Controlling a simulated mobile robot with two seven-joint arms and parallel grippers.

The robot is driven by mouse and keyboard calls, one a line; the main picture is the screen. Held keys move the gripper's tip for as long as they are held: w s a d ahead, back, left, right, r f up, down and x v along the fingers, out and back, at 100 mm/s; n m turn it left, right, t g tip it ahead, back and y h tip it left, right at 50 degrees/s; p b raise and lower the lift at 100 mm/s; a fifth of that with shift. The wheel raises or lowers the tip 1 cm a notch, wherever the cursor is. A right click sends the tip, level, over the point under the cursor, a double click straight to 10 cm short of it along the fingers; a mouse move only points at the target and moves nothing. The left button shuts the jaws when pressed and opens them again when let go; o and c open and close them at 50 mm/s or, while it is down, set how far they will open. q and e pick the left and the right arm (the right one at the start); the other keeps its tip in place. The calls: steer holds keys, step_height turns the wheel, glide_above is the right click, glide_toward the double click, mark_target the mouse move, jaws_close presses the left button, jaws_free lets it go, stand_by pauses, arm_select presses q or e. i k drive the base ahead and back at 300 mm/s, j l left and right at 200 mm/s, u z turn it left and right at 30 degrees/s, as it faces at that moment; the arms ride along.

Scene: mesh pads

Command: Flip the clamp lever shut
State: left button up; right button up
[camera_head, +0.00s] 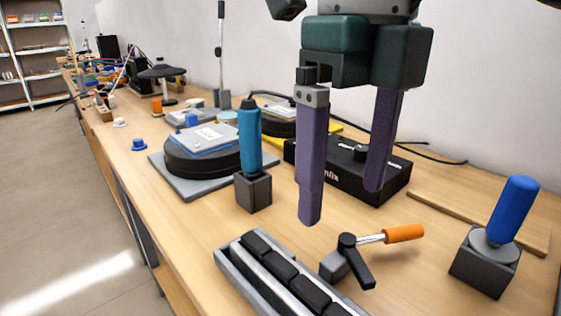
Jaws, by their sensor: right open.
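The clamp (347,262) is a dark block with a black arm on the bench front. Its lever has a thin metal rod and an orange grip (403,233) that points right and lies nearly level. My right gripper (343,207) hangs above and behind the clamp with its two purple fingers spread apart, pointing down. Nothing shows between the fingers. The left fingertip appears above and left of the clamp pivot, and the right one farther back. Neither appears to touch the lever. My left gripper does not show.
Blue upright handles stand on dark blocks, one left of my gripper (249,140) and one at right (513,210). A black-padded grey rail (232,262) lies in front. A black box (335,175) and round device (200,155) sit behind. Bare wood lies between clamp and left block.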

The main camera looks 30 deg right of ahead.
mark_target(347, 243)
steer(key=z, duration=1.45)
steer(key=i+j+z, duration=0.1)
steer(key=j, duration=0.1)
